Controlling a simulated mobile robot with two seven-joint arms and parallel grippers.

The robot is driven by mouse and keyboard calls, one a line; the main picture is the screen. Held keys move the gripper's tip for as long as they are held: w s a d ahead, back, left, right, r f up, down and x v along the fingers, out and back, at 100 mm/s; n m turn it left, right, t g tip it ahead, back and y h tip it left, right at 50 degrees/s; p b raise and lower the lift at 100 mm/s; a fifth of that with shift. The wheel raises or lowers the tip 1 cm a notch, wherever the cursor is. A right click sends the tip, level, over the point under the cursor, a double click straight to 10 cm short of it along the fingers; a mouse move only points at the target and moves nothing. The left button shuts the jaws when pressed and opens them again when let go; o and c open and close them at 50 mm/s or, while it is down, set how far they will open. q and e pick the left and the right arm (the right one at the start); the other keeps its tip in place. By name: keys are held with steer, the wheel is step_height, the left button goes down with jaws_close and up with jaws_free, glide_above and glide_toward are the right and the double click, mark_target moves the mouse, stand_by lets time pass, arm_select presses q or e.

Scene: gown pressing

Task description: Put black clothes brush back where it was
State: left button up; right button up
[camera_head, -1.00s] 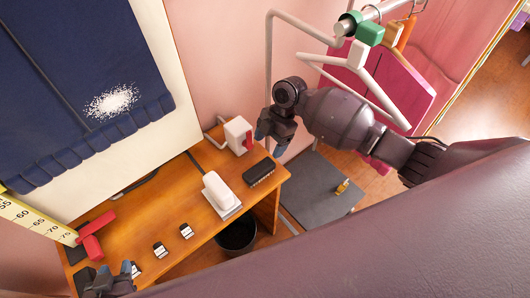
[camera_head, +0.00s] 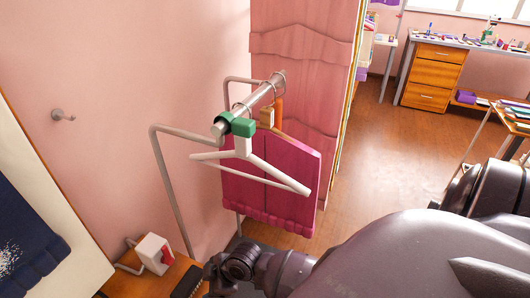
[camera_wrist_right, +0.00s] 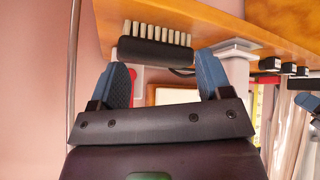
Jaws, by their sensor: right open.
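The black clothes brush (camera_wrist_right: 155,50), with a dark body and pale bristles, lies at the wooden table's edge in the right wrist view. In the head view only a dark part of it (camera_head: 187,283) shows at the bottom, beside my right arm. My right gripper (camera_wrist_right: 163,75) is open and empty, its blue fingers apart, with the brush ahead of its fingertips and no clear contact. What looks like a blue fingertip of my left gripper (camera_wrist_right: 306,100) shows at the right edge of the wrist view, too cut off to read.
A white holder with a red part (camera_head: 155,252) stands on the wooden table (camera_head: 135,283) near the brush. A metal rail (camera_head: 250,103) carries a white hanger (camera_head: 250,160) and a magenta garment (camera_head: 270,195) above. Open floor (camera_head: 385,170) lies to the right.

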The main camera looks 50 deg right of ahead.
steer(key=s+d+r+m+t+h, duration=0.2)
steer(key=s+d+m+t+h, duration=0.2)
steer(key=s, duration=0.7)
steer(key=d+m+t, duration=0.2)
steer(key=d+m, duration=0.2)
steer(key=m, duration=0.1)
steer(key=shift+s+d+m+h, duration=0.4)
steer(key=shift+r, duration=0.15)
